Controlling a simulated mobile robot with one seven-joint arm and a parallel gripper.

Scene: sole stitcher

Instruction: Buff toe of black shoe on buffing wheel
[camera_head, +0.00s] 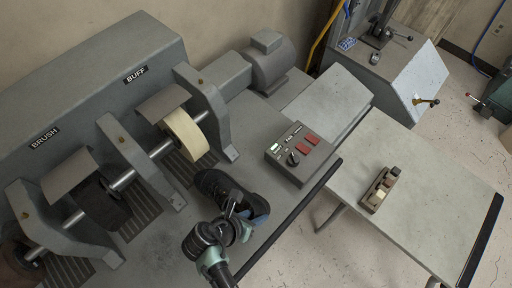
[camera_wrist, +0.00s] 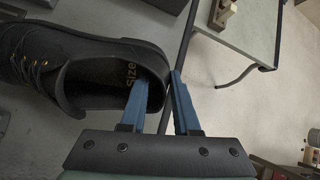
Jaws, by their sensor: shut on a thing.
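The black shoe (camera_head: 216,185) is in front of the machine in the head view, its toe towards the buffing wheel and its heel towards my gripper. My gripper (camera_head: 258,211) is shut on the shoe's heel end. One blue finger of my gripper (camera_wrist: 158,88) is inside the shoe opening and the other is outside the heel. The cream buffing wheel (camera_head: 186,133) sits under the BUFF label, a little beyond the toe. The toe appears apart from the wheel.
A dark brush wheel (camera_head: 103,205) is on the same shaft to the left. Grey bearing brackets (camera_head: 207,112) flank the wheels. A control box (camera_head: 302,153) with red buttons stands right of the shoe.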

